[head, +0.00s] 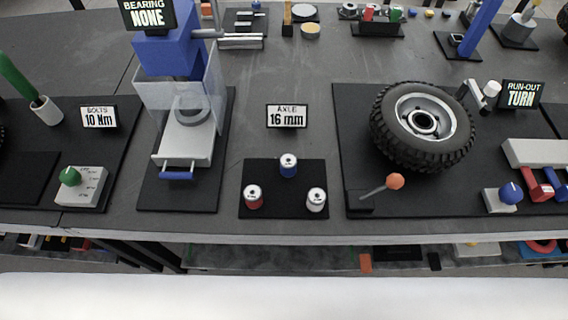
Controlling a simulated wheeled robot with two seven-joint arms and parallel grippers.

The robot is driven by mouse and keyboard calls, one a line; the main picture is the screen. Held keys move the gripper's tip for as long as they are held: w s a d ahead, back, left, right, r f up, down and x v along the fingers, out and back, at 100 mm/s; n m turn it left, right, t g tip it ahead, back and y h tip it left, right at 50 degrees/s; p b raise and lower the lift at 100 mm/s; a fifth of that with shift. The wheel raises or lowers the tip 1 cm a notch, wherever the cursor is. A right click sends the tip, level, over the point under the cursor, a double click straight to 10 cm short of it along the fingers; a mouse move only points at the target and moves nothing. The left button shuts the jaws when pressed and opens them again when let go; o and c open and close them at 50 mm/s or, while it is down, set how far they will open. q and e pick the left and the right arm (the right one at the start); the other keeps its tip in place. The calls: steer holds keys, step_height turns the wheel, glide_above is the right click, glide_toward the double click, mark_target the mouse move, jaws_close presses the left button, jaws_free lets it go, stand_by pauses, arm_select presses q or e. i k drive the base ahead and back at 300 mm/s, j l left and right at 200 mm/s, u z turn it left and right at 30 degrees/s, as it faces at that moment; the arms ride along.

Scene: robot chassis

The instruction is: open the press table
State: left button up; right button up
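The press (178,55) stands left of the middle of the bench, with a blue body and a "BEARING NONE" sign (147,14) at its top. Its pale sliding table (186,145) sits low in the frame, with a blue handle (176,175) on its front edge. A grey ring-shaped part (191,108) shows behind a clear guard (155,98) above the table. I cannot tell how far the table is slid out. Neither of my grippers is in view.
Right of the press are several small spools on a black mat (270,207) and an "AXLE 16 mm" sign (287,116). A wheel (422,125) and an orange-knobbed lever (395,181) stand further right. A green-knobbed box (82,186) is at left. The bench front edge is clear.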

mark_target(189, 137)
steer(key=u, duration=1)
